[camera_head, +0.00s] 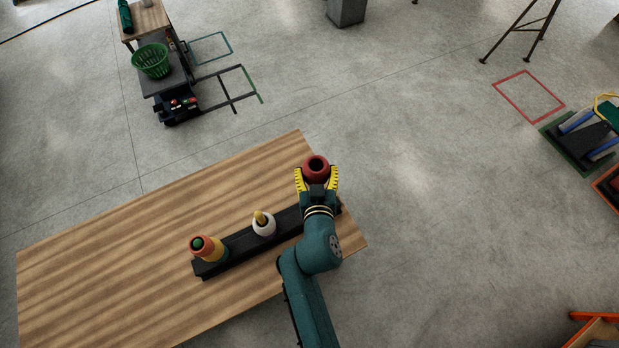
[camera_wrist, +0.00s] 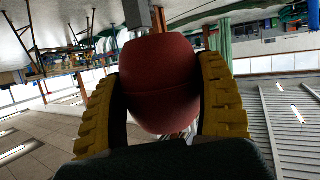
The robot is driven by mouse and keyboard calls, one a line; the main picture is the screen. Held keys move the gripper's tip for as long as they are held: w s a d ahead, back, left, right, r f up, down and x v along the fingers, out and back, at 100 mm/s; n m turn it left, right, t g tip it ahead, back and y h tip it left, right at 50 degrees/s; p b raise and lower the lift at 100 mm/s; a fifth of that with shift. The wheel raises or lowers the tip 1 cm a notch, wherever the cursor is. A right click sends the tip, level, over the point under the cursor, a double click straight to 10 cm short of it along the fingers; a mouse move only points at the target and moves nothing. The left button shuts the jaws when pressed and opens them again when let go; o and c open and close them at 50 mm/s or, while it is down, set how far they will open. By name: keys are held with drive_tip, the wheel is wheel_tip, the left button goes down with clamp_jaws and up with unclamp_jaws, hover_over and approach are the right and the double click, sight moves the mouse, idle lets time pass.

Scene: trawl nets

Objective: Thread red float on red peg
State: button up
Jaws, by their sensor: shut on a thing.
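The red float (camera_head: 316,176) sits between the yellow fingers of my gripper (camera_head: 316,170), its dark hole facing up in the head view. In the wrist view my gripper (camera_wrist: 162,92) is shut on the same float (camera_wrist: 160,80), one finger on each side. They are over the right end of a long black rack (camera_head: 235,255) on the wooden table. I cannot make out a red peg; my gripper and arm cover part of that end. What lies right below the float is hidden.
On the rack's left end stands a stack of orange-red and yellow floats (camera_head: 208,250) around a green-topped peg. A white float (camera_head: 264,229) is around a yellow peg (camera_head: 260,217) mid-rack. The wooden table (camera_head: 120,245) is bare to the left; its right edge is close to my gripper.

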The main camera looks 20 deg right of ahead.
drive_tip(key=shift+f+b, duration=4.9)
drive_tip(key=shift+f, duration=0.5)
drive_tip(key=o, duration=1.3)
drive_tip(key=shift+c, duration=0.2)
drive_tip(key=v, duration=1.2)
